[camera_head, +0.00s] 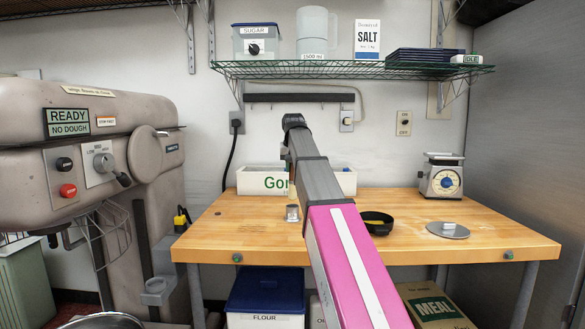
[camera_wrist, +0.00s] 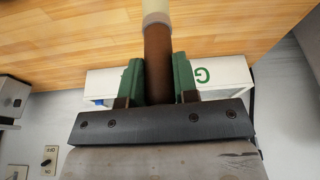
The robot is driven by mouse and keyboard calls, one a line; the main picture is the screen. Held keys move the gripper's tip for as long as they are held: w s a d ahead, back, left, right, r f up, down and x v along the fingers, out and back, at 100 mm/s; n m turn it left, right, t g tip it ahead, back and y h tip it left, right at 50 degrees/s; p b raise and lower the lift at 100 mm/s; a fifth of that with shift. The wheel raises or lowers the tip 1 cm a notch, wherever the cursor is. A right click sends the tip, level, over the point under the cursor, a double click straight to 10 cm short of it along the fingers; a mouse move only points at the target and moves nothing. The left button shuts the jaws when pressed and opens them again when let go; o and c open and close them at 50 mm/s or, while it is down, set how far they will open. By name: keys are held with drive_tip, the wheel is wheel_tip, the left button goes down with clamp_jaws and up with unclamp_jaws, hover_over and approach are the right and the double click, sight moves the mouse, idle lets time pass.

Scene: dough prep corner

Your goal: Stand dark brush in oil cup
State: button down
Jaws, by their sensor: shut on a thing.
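The dark brush (camera_wrist: 158,45) has a brown handle, with a paler section beyond it at the top edge of the wrist view. My gripper (camera_wrist: 158,70) has green fingers shut on the brown handle, one on each side. In the head view my arm hides most of the gripper; a thin pale strip, likely part of the brush (camera_head: 291,189), shows left of the arm, above a small metal cup. This cup (camera_head: 292,213), probably the oil cup, stands on the wooden table. The wrist view does not show the cup, and the brush's far end is cut off.
A white box (camera_head: 258,182) stands at the table's back, partly behind my arm. A black bowl (camera_head: 376,229) lies right of my arm. A grey disc (camera_head: 448,231) and a scale (camera_head: 441,178) are farther right. The table's left front (camera_head: 230,240) is clear. A wire shelf (camera_head: 350,70) hangs above.

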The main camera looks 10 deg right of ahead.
sight(293, 188)
drive_tip(key=shift+f, duration=1.3)
drive_tip(key=shift+f, duration=1.45)
drive_tip(key=shift+f, duration=0.75)
drive_tip(key=c, duration=0.8)
unclamp_jaws()
